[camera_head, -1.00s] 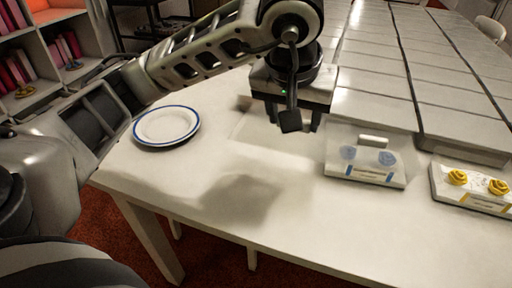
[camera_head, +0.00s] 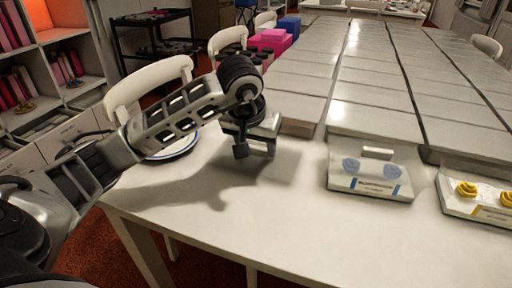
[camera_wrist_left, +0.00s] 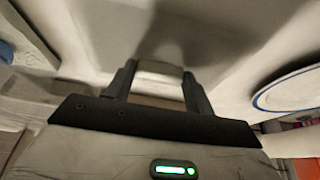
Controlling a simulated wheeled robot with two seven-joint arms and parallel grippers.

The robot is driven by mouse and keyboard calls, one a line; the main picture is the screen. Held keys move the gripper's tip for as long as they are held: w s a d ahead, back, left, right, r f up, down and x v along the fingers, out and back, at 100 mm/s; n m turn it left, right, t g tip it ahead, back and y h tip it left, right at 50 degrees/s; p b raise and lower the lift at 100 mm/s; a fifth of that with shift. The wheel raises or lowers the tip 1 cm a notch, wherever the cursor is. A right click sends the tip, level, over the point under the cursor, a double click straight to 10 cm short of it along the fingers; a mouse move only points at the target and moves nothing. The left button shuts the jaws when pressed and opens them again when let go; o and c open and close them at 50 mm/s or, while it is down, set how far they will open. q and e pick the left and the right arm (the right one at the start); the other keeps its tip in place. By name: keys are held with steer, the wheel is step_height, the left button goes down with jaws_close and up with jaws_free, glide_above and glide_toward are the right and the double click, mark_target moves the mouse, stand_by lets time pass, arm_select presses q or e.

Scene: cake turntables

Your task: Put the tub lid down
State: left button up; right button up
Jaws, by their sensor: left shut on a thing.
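My left gripper (camera_head: 257,149) is over the near left part of the white table, pointing down. In the left wrist view its two dark fingers (camera_wrist_left: 157,82) are shut on a small pale bar (camera_wrist_left: 160,68), which I take to be the tub lid's grip. The rest of the lid cannot be made out there, and in the head view the gripper hides most of it. I cannot tell whether the lid touches the table. My right gripper is in neither view.
A blue-rimmed plate (camera_head: 172,150) lies left of the gripper, partly behind my arm; its rim shows in the wrist view (camera_wrist_left: 290,88). A white holder with blue shapes (camera_head: 370,182) and one with yellow swirls (camera_head: 478,200) stand right. The table's front middle (camera_head: 270,215) is clear.

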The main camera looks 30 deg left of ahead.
arm_select(q)
steer(key=shift+f, duration=0.15)
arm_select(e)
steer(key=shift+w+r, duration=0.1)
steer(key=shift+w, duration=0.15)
arm_select(q)
steer(key=shift+f, duration=0.15)
steer(key=o, duration=0.9)
steer(key=shift+o, duration=0.2)
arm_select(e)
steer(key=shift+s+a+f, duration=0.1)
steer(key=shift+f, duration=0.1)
arm_select(q)
steer(key=shift+r, duration=0.35)
steer(key=p+v, duration=0.2)
steer(key=v, duration=0.9)
steer(key=shift+s+r, duration=0.25)
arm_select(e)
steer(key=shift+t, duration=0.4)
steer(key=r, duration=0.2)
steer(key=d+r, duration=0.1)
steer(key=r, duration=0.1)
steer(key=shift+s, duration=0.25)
